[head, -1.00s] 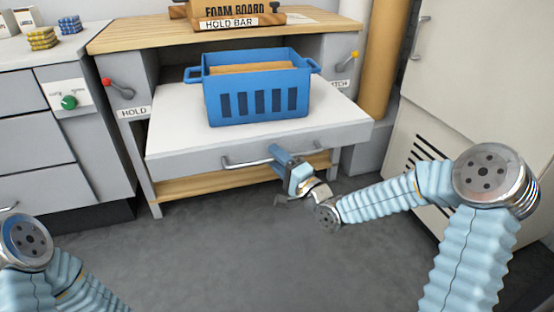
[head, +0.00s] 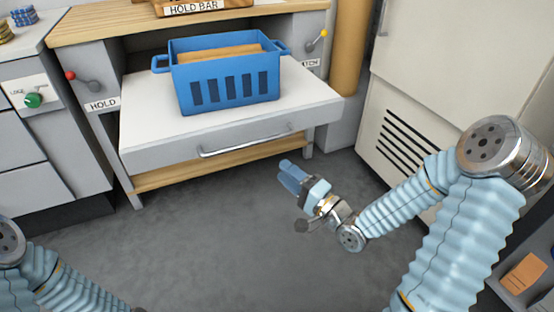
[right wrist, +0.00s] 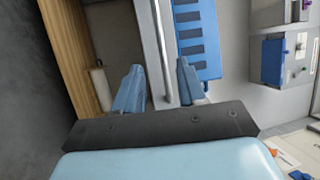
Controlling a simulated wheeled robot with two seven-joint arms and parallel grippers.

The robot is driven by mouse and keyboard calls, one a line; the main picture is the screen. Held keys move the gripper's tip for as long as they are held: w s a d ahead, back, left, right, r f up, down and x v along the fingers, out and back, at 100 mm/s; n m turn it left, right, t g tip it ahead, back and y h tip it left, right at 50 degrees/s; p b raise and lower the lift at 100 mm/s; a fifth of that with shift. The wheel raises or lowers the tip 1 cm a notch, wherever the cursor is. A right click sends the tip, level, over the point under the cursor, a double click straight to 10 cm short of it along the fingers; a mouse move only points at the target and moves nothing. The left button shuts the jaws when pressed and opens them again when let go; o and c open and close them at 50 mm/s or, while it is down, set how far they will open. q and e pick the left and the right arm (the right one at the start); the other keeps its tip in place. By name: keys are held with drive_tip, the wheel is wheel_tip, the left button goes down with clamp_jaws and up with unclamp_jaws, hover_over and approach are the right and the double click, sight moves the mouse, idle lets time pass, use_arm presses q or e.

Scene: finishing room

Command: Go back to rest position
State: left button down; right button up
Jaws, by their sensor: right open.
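My right gripper (head: 290,176) is open and empty. In the head view it hangs in front of the open drawer, below and to the right of the drawer handle, and is apart from it. In the right wrist view its two blue fingers (right wrist: 157,85) are spread, with the drawer handle (right wrist: 161,45) showing beyond and between them. My left arm shows only at the lower left edge of the head view; its gripper is out of the frame.
A blue slotted crate (head: 228,88) with brown contents stands on the pulled-out white drawer (head: 140,105). A cream cabinet (head: 440,70) with a dark vent stands at right. An orange item (head: 524,273) lies on a grey shelf at lower right. Grey floor (head: 200,250) is clear.

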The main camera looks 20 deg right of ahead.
drive_tip(key=shift+s, duration=0.15)
idle(0.3)
drive_tip(key=a+f+n+g+h+p, duration=0.2)
drive_tip(key=a+f+n+g+p, duration=0.35)
drive_tip(key=f, duration=0.75)
drive_tip(key=s+a+f+n+g+h+p, duration=0.1)
drive_tip(key=s+a+f+n+g, duration=0.1)
drive_tip(key=s+f+g, duration=0.4)
drive_tip(key=s+a+f+n+g+h+p, duration=0.1)
drive_tip(key=s+a+f+n+g, duration=0.2)
drive_tip(key=s+f+g, duration=0.3)
drive_tip(key=s+a, duration=0.1)
drive_tip(key=s, duration=0.3)
